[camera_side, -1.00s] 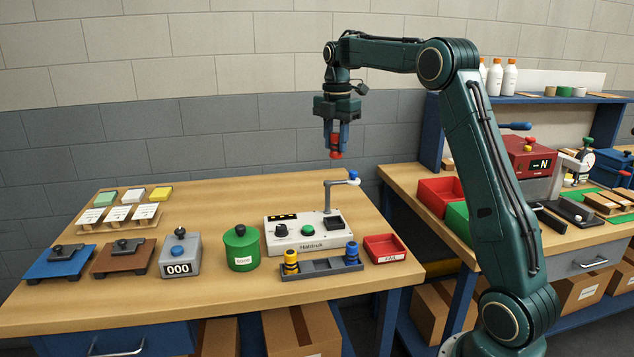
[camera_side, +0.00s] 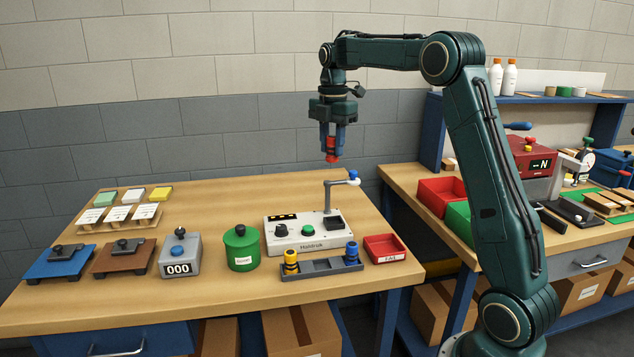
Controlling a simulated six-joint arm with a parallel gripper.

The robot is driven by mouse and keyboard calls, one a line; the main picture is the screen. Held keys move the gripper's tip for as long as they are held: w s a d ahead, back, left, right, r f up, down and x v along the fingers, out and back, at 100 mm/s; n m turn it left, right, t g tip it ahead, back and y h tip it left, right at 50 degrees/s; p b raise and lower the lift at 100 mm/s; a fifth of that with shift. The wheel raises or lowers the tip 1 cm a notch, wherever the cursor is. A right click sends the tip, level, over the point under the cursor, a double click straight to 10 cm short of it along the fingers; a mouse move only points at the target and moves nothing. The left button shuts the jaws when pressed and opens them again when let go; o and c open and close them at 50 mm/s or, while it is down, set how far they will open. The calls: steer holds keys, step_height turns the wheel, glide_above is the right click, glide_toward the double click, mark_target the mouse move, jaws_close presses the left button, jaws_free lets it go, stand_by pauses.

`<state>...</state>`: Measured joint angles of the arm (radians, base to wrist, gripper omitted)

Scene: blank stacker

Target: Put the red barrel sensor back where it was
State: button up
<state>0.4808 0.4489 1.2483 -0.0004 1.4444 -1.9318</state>
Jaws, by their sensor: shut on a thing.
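The red barrel sensor (camera_side: 331,151) is held between the fingers of my gripper (camera_side: 332,143), which is shut on it. It hangs high above the back right of the wooden table, clear of everything. Below stands a white instrument (camera_side: 308,232) with a grey post and arm ending in a blue piece (camera_side: 354,176). In front of it is a dark grey rack (camera_side: 322,268) with a yellow barrel (camera_side: 291,260) at its left end and a blue barrel (camera_side: 351,252) at its right end. The rack's middle shows no barrel.
A red tray (camera_side: 385,248) lies right of the rack. A green canister (camera_side: 241,247) and a grey counter (camera_side: 180,254) stand to the left, with brown (camera_side: 125,258) and blue (camera_side: 60,263) fixtures beyond. The back middle of the table (camera_side: 215,210) is clear.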

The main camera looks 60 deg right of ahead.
steer(key=s+a+f, duration=0.3)
steer(key=s+a, duration=0.1)
steer(key=a, duration=0.7)
steer(key=shift+s+a+f, duration=0.15)
steer(key=shift+s+a, duration=0.05)
steer(key=shift+a, duration=0.05)
steer(key=shift+f, duration=0.1)
step_height(320, 180, down, 16)
steer(key=shift+r, duration=0.2)
steer(key=shift+f, duration=0.1)
steer(key=shift+f, duration=2.05)
steer(key=o, duration=1.1)
steer(key=shift+f, duration=0.15)
